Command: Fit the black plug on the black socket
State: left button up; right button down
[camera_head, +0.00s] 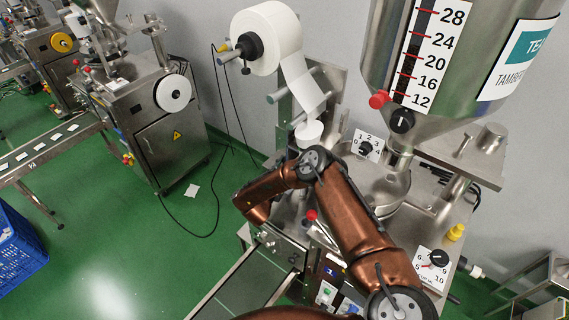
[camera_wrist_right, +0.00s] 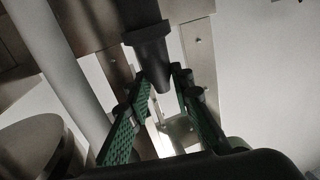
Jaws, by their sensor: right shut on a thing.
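In the right wrist view my right gripper (camera_wrist_right: 166,82) has its two green-padded fingers closed on the narrow end of a dark tapered piece, which looks like the black plug (camera_wrist_right: 149,45). Its wide collar and body extend beyond the fingertips, towards the top of the view. I cannot make out the black socket, nor whether the plug touches it. In the head view my right arm reaches up over the packing machine and bends left; its gripper is hidden there. My left gripper is not in view.
The head view shows a white paper roll (camera_head: 271,38), a steel hopper (camera_head: 385,45) and dial panels around the arm. Black cables (camera_head: 221,95) hang along the wall to the floor. Metal plates and a grey tube (camera_wrist_right: 58,75) crowd the gripper.

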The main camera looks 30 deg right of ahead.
jog(key=shift+f+b, duration=1.35)
jog(key=shift+f, duration=0.7)
jog(key=c, duration=1.6)
grip_release()
jog(key=v, duration=1.2)
